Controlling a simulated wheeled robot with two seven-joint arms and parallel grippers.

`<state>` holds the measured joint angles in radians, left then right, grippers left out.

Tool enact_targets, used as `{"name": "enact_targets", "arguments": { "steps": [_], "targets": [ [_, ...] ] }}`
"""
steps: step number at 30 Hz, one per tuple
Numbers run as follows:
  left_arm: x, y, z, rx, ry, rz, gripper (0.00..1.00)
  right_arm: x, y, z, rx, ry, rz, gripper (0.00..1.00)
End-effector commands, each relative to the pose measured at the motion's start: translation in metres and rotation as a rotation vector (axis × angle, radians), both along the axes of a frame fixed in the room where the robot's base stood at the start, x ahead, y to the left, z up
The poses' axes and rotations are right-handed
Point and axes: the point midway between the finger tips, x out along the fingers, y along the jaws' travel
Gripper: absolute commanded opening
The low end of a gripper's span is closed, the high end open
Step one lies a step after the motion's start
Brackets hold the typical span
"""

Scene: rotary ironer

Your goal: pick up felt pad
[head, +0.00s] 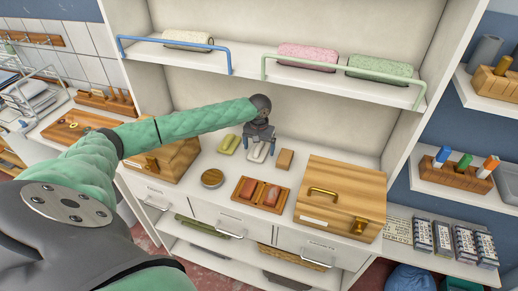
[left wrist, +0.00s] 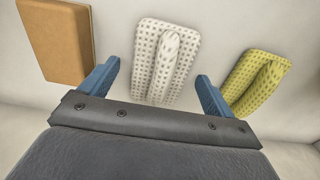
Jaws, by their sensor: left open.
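A pale, dotted pad with a raised ridge along its middle (left wrist: 165,58) lies flat on the white counter; it also shows in the head view (head: 259,153). It looks like the felt pad, though a similar yellow-green dotted pad (left wrist: 258,82) lies beside it. My left gripper (head: 259,139) is open above the pale pad. In the left wrist view its blue fingers (left wrist: 158,78) stand on either side of the pad, apart from it, with nothing held. My right gripper is not in view.
A tan block (left wrist: 57,40) lies on the pad's other side. A round wooden piece (head: 212,178), a tray with reddish pieces (head: 262,194) and a wooden box with a brass handle (head: 340,197) stand nearer. A shelf with rolled cloths (head: 308,54) hangs above.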

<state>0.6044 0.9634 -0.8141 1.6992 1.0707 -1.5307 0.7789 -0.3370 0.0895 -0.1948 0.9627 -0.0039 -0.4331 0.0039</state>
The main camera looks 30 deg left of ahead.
Motion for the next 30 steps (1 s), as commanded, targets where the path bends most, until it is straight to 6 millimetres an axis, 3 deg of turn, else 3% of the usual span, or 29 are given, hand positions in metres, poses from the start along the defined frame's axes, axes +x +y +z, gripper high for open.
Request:
{"name": "enact_targets", "arguments": {
  "steps": [9, 17, 30],
  "targets": [
    [-0.0002, 0.0001, -0.0051, 0.000, 0.000, 0.000, 0.89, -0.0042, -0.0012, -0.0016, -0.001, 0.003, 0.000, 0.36],
    [-0.0002, 0.0001, -0.0049, 0.000, 0.000, 0.000, 0.41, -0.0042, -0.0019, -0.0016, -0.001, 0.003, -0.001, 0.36],
    [-0.0019, 0.0001, -0.0037, 0.000, 0.000, 0.000, 0.41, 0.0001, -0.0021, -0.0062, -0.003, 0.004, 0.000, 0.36]
  ]
}}
